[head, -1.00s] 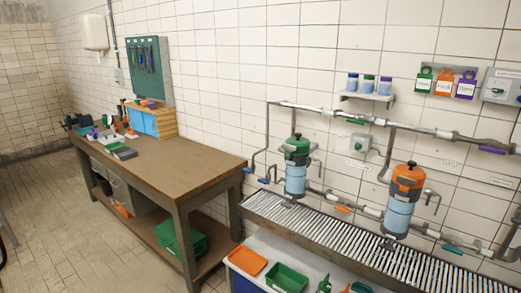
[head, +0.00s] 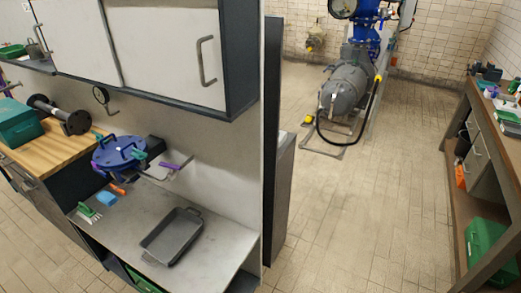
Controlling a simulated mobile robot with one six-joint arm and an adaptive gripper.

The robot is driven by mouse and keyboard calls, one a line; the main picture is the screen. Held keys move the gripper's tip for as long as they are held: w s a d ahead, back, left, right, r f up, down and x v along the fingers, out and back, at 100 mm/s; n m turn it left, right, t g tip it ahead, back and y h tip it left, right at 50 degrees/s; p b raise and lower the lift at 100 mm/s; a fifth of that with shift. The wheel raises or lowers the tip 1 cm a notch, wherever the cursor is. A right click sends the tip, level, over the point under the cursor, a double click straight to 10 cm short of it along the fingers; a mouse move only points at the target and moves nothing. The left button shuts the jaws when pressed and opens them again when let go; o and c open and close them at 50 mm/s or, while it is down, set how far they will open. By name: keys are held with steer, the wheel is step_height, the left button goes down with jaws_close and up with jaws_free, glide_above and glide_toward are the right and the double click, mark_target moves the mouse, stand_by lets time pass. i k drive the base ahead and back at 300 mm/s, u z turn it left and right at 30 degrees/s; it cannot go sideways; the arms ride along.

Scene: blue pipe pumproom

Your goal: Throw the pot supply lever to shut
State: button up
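No lever that I can tie to the pot supply shows in the head view. A round blue lidded vessel (head: 120,152) sits on the grey counter at the left, with several clamps or handles on its lid. A purple handle (head: 176,166) sticks out on its right side; I cannot tell what it belongs to. My gripper is not in view.
A grey tray (head: 172,236) and a green-handled brush (head: 88,211) lie on the counter (head: 215,235). White wall cabinets (head: 165,45) hang above. A grey motor with a blue pump (head: 347,92) stands at the back. The floor (head: 385,185) between counter and workbench (head: 470,130) is clear.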

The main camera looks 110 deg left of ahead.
mark_target(171, 167)
steer(key=u, duration=3.55)
steer(key=i, duration=1)
steer(key=u, duration=0.05)
